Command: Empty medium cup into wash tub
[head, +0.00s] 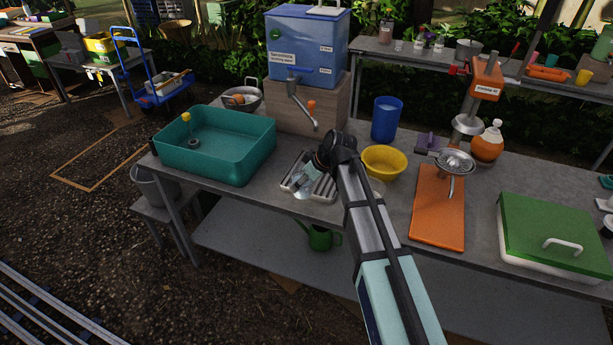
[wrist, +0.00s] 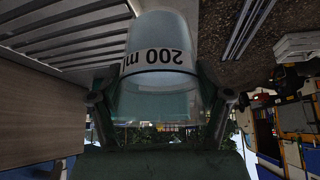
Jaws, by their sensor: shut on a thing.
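The clear cup marked 200 ml (wrist: 160,70) is between the two fingers of my gripper (wrist: 160,105) in the wrist view, with its label upside down in that picture. In the head view, my gripper (head: 304,181) is above the metal drying rack (head: 322,187) near the table's front edge, and the pale cup (head: 303,193) shows small under it. I cannot tell how full the cup is. The teal wash tub (head: 232,165) stands on the table to the left of my gripper, apart from it. A yellow-topped item and a drain show inside the tub.
The water dispenser (head: 305,50) with its tap stands behind the rack. A yellow bowl (head: 384,161), a blue cup (head: 386,118) and an orange board (head: 438,215) are to the right. A metal pot (head: 243,95) is behind the tub. A grey bucket (head: 155,185) stands lower left.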

